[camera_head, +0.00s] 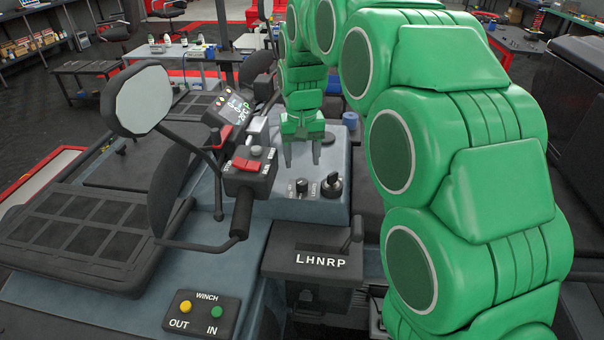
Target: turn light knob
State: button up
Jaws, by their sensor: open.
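Two black knobs stand on the grey-blue console panel: a smaller knob (301,187) on the left and a larger knob (331,185) on the right. Small white markings surround each, too small to read, so I cannot tell for certain which is the light knob. My gripper (301,160) hangs from my green arm, fingers pointing down. Its two grey fingers are apart with nothing between them. It appears above and behind the knobs, apart from both.
A handlebar switch box with a red switch (247,164) and a display (234,107) stand left of the knobs. A mirror (142,98) rises further left. The LHNRP shifter panel (315,255) and winch button box (201,313) lie nearer. My arm covers much of the right side.

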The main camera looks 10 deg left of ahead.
aim_at(302, 181)
notch_tip(302, 181, down, 7)
jog(key=shift+r, duration=0.1)
dwell(0.3)
jog(key=c, duration=1)
jog(key=shift+c, duration=0.2)
jog(key=shift+n, duration=0.3)
jog(key=n, duration=0.4)
jog(key=shift+n, duration=2.2)
